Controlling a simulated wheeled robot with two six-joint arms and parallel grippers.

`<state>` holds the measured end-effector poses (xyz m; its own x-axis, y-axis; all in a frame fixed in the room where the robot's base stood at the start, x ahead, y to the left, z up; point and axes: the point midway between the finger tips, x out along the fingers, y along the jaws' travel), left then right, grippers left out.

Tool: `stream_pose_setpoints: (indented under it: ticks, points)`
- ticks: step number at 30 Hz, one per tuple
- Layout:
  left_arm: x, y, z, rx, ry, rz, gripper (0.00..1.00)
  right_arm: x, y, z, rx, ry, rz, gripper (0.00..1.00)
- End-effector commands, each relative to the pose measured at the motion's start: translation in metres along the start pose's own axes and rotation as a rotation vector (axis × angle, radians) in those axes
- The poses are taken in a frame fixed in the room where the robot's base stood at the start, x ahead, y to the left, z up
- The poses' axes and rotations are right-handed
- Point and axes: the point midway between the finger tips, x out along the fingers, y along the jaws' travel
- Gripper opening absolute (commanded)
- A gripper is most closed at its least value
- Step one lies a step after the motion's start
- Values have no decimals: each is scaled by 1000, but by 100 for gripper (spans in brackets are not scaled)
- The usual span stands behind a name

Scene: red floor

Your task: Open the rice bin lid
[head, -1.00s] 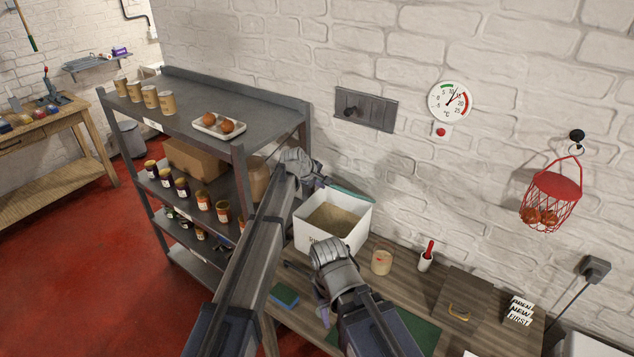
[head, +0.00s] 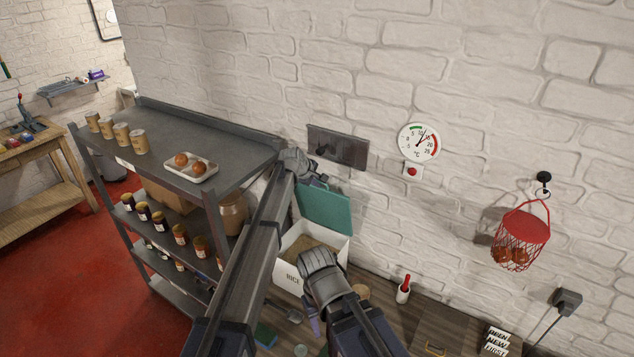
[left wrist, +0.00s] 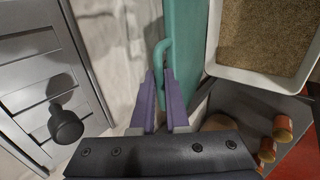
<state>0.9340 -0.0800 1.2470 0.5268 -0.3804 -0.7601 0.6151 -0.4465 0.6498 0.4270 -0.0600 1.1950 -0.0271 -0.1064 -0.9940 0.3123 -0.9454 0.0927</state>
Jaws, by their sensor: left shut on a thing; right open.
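The rice bin (head: 287,272) is a white box labelled RICE, standing on the bench against the wall. Its teal lid (head: 328,210) is raised at the bin's back edge and shows its broad face. Brown rice (head: 302,243) is visible inside, also in the left wrist view (left wrist: 262,35). My left gripper (head: 318,178) is at the lid's top; in the left wrist view its purple fingers (left wrist: 161,95) are shut on the teal lid handle (left wrist: 160,55). My right gripper (head: 313,325) is open, low in front of the bin, partly hiding its front corner.
A dark wall panel with a knob (head: 352,150) is close behind my left gripper. A grey shelf (head: 220,145) with cups and jars stands left of the bin. A red-handled tool in a white holder (head: 403,290) stands on the bench at right. A red basket (head: 523,235) hangs on the wall.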

Motion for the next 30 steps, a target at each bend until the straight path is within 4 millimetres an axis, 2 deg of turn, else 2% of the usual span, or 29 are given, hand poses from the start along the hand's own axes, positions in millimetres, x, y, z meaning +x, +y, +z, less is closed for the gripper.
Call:
stream_pose_setpoints:
  ticks: [16,17,24,30]
  points:
    - [0,1,1,2,-2,-3,0,-1,0,0,1,0,0,50]
    - [0,1,1,2,-2,-3,14,-1,0,0,1,0,0,50]
    - [0,0,1,2,-2,-5,41,-1,0,0,1,0,0,50]
    - [0,-1,1,3,-3,-7,42,0,0,0,1,0,0,50]
